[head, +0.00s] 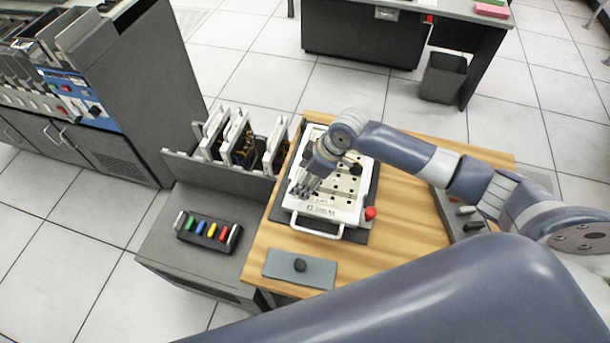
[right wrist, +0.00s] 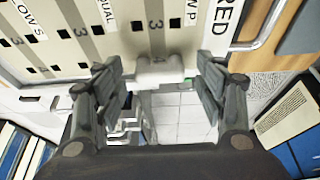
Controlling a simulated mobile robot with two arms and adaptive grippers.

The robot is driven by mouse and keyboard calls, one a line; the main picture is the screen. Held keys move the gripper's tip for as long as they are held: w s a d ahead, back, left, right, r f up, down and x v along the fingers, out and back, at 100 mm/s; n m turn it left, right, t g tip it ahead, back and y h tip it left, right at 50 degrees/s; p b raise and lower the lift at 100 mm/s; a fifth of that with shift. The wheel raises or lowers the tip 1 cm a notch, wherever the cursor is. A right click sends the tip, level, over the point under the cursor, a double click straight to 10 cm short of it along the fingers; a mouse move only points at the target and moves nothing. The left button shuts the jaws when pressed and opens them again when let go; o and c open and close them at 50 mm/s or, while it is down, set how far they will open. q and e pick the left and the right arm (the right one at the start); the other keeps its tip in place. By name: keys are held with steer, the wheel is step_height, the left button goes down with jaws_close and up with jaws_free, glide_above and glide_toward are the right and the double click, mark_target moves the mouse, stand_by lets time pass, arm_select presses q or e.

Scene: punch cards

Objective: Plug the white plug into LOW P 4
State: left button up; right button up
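The white plug (right wrist: 160,70) shows in the right wrist view just below a printed 4, at the near edge of the pale panel (right wrist: 115,45). I cannot tell whether it sits in a hole. The column there carries a partly cut-off label (right wrist: 190,12) ending in "W P". My right gripper (right wrist: 163,78) is open, one finger on each side of the plug with a gap on both sides. In the head view, my right gripper (head: 303,190) is over the left edge of the white panel unit (head: 318,212); the plug is not distinguishable there. My left gripper is not in view.
The panel unit lies on a wooden table (head: 410,225) with a red knob (head: 371,213) at its corner. A grey plate with a black knob (head: 300,265) lies nearer. Upright card modules (head: 240,140) stand left, beside a colored-button box (head: 208,232).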

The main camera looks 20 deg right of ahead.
steer(key=v, duration=1.2)
stand_by(0.4)
